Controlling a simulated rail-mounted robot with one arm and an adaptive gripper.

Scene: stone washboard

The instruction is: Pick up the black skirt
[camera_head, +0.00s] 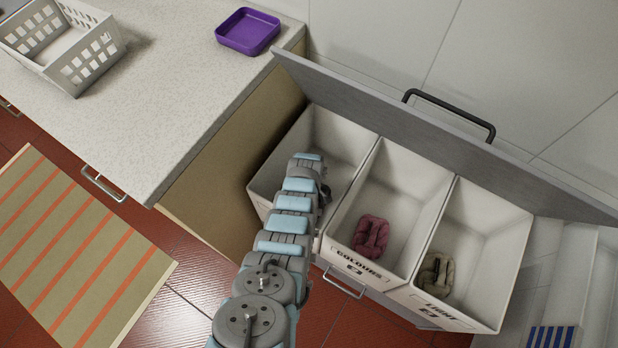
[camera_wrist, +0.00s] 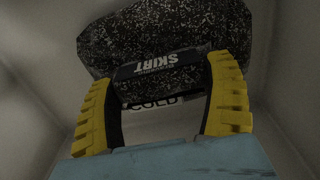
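The black skirt (camera_wrist: 120,40) shows in the wrist view as a dark, white-speckled bundle with a band reading "SKIRT". It lies in front of my gripper (camera_wrist: 163,82). The two yellow-ridged fingers are spread wide, one at each side of the labelled part; firm contact cannot be made out. A pale patch with partly hidden lettering shows below the band. In the head view my arm reaches down into the left bin (camera_head: 341,140), and its wrist hides the gripper and the skirt.
The middle bin (camera_head: 412,180) holds a pink garment (camera_head: 371,236); the right bin (camera_head: 490,225) holds a beige one (camera_head: 436,273). A tilted grey front panel with a black handle (camera_head: 450,113) stands behind the bins. The counter (camera_head: 150,100) carries a white basket (camera_head: 62,45) and a purple tray (camera_head: 247,31).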

